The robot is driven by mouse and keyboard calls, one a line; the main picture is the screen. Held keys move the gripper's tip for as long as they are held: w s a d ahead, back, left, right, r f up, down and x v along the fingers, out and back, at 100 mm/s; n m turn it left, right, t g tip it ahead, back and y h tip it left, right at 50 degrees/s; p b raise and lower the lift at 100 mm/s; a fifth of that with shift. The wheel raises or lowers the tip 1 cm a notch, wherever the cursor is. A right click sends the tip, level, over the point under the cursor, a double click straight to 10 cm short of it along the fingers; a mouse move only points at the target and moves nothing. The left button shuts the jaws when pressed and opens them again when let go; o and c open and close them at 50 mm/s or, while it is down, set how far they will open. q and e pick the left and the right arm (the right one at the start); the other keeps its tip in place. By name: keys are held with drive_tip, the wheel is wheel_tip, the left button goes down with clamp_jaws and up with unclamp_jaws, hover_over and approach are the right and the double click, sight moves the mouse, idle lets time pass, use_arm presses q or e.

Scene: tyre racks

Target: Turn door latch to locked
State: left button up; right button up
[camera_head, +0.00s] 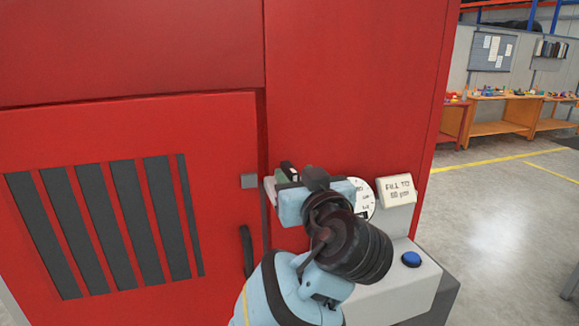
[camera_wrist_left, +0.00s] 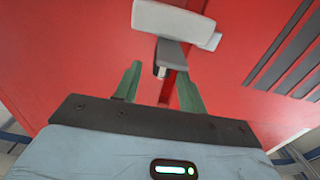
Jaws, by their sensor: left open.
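The door latch is on a red cabinet at the door's edge. In the left wrist view its light grey plate (camera_wrist_left: 172,17) is at the top, with a darker grey lever (camera_wrist_left: 172,53) below it. In the head view most of the latch is hidden behind my left gripper (camera_head: 284,174); a grey block (camera_head: 249,181) shows on the red door (camera_head: 120,115). My left gripper is open, and its green fingers (camera_wrist_left: 160,75) show in the wrist view on either side of the lever's end. I cannot tell whether they touch it. My right gripper is not in view.
A black door handle (camera_head: 246,250) is below the block. Open floor (camera_head: 500,220) and workbenches (camera_head: 500,110) lie to the right.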

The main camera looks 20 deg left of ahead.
sight(290, 166)
use_arm(q)
drive_tip(key=shift+x, duration=2.35)
clamp_jaws()
